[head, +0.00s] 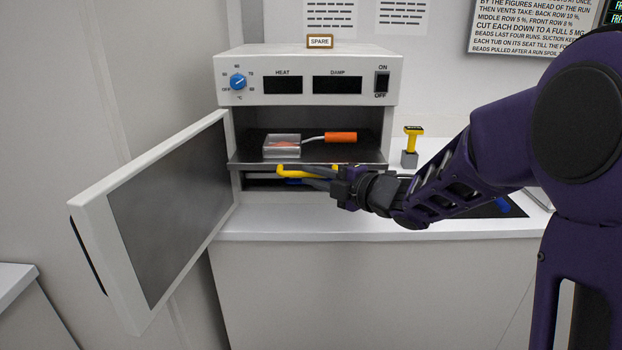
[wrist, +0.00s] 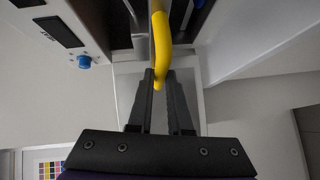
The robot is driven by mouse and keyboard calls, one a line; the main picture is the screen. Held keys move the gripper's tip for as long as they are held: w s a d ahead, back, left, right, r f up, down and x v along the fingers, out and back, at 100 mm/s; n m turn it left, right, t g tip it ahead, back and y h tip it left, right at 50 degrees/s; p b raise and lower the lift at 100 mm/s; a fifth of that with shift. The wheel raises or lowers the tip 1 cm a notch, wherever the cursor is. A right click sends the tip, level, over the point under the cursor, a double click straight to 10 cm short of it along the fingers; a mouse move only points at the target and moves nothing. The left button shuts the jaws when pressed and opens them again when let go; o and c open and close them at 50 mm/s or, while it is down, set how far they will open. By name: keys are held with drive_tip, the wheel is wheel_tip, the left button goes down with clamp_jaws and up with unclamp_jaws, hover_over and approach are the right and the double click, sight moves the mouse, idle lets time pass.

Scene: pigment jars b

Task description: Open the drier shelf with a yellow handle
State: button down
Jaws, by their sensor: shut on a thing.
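The drier (head: 309,78) stands on the counter with its door (head: 165,210) swung wide open to the left. Inside is a dark metal shelf (head: 245,158), and a yellow handle (head: 292,170) sits at its front edge. The yellow handle also shows in the wrist view (wrist: 161,45), running down between the fingers. My gripper (head: 318,176) is at the handle from the right, and in the wrist view its fingertips (wrist: 160,78) are closed around the handle's end. Part of the handle is hidden behind the fingers.
A clear box (head: 282,146) and an orange-handled tool (head: 341,137) lie on the shelf. A yellow-topped stamp on a grey block (head: 410,145) stands right of the drier. The open door takes up the left side.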

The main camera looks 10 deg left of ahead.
drive_tip(key=shift+s+f, duration=0.1)
drive_tip(key=shift+s, duration=0.25)
drive_tip(key=c, duration=0.8)
unclamp_jaws()
drive_tip(key=shift+c, duration=0.2)
drive_tip(key=shift+d, duration=0.1)
drive_tip(key=p+v, duration=0.1)
drive_tip(key=v, duration=1.6)
drive_tip(key=shift+d, duration=0.15)
